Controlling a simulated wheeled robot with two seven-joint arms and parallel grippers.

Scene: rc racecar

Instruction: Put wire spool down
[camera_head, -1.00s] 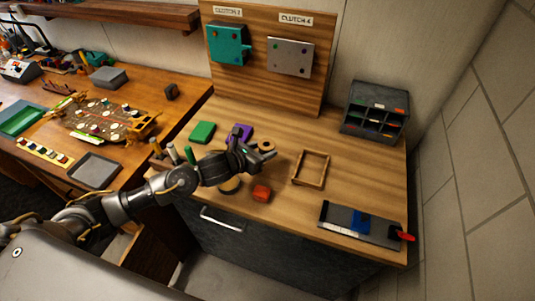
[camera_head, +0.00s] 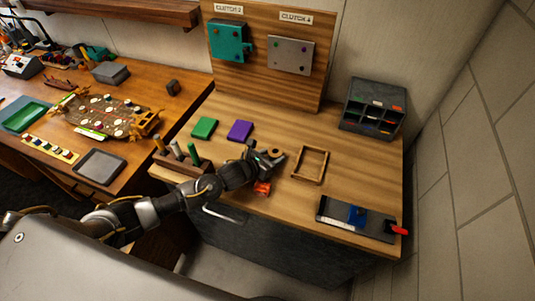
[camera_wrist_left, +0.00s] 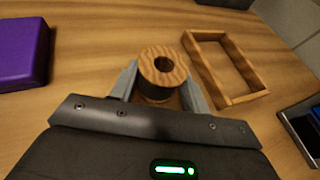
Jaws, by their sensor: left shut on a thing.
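The wire spool (camera_wrist_left: 162,72) is a short round piece with wood-toned ends, a dark middle and a hole in its top. It stands upright between the fingers of my left gripper (camera_wrist_left: 165,85), which is shut on it. In the head view the spool (camera_head: 275,152) shows at the tip of my left gripper (camera_head: 266,158), over the wooden worktop (camera_head: 345,190). I cannot tell whether its underside touches the wood. My right gripper is not in view.
A wooden frame (camera_head: 310,165) lies just right of the spool. A purple box (camera_head: 240,130) and a green box (camera_head: 204,127) lie to the left. A red-orange block (camera_head: 262,188) is close below the gripper. A dark organizer (camera_head: 372,107) stands at the back right.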

